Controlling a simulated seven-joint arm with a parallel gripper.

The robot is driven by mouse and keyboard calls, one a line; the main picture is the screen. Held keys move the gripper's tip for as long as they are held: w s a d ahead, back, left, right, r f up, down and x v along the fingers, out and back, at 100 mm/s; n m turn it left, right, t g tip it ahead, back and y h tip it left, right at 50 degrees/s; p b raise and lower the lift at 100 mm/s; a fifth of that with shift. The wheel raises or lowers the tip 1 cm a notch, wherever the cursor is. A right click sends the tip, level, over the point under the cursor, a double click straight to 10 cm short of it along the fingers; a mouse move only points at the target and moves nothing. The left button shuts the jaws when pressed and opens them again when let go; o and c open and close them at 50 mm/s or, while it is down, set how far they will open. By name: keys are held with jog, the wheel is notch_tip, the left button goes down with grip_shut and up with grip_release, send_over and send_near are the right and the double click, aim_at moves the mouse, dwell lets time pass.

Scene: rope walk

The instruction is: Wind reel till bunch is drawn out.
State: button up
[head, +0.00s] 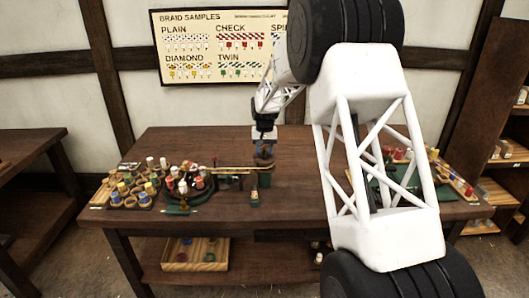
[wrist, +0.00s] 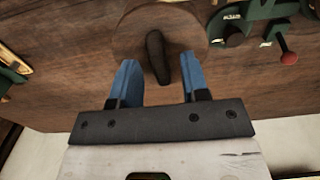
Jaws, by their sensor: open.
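In the wrist view, a round wooden disc (wrist: 188,25), which looks like the reel, lies near the top of the picture. A dark crank handle (wrist: 156,52) stands on it. My gripper (wrist: 158,68) is open, with its two blue fingers on either side of the handle. Gaps show on both sides of it. In the head view, my gripper (head: 264,146) is above the middle of the bench, and the reel is mostly hidden there. A round dark stand with bobbins (head: 187,181) is to its left. I cannot make out the bunch clearly.
The bench (head: 290,205) has free room in front. A rack of bobbins (head: 130,190) stands at the left end. More bobbins stand at the right, partly behind my arm. In the wrist view, a green fitting with a red knob (wrist: 289,58) is close by on the right.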

jog(key=shift+f, duration=0.4)
grip_shut()
jog(key=shift+n, duration=0.4)
jog(key=n, duration=0.3)
jog(key=shift+n, duration=1.9)
